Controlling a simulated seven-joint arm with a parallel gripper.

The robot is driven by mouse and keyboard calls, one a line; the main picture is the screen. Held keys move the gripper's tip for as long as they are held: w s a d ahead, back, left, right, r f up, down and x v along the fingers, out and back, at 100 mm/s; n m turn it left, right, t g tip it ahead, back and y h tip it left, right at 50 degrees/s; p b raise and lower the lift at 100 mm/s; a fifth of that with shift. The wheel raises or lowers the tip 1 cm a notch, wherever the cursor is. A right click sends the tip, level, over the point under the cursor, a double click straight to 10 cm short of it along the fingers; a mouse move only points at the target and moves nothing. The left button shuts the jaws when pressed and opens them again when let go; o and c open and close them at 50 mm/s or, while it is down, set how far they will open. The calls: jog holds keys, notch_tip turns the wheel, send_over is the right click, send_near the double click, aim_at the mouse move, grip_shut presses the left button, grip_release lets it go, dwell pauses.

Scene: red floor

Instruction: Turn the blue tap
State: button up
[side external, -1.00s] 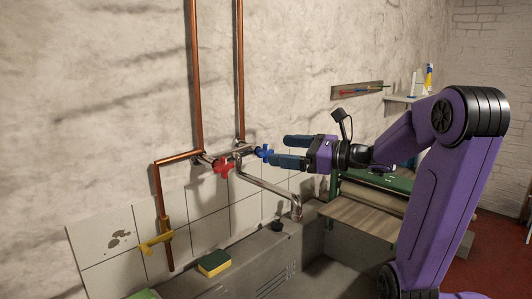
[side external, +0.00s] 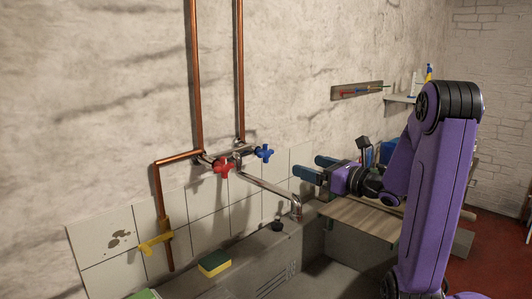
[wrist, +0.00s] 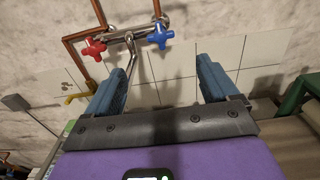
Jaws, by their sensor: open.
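The blue tap (side external: 264,153) is a cross-shaped handle at the right end of the wall-mounted mixer. It also shows in the wrist view (wrist: 159,36), upper middle, ahead of and between the lines of my fingers. My gripper (side external: 309,168) is open and empty, to the right of the blue tap and slightly lower, clear of it. Its two blue fingers show in the wrist view (wrist: 160,78) with a wide gap. The red tap (side external: 222,166) is at the left end of the mixer, and it also shows in the wrist view (wrist: 93,48).
A chrome spout (side external: 270,186) curves down over the grey sink (side external: 235,270). Copper pipes (side external: 240,70) run up the wall. A yellow valve handle (side external: 155,242) is at left. A sponge (side external: 214,263) lies on the sink edge. A wooden board (side external: 360,216) is below my gripper.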

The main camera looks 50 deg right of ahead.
aim_at(269, 153)
jog(key=w, duration=1.6)
jog(key=shift+w, duration=0.35)
jog(key=c, duration=1)
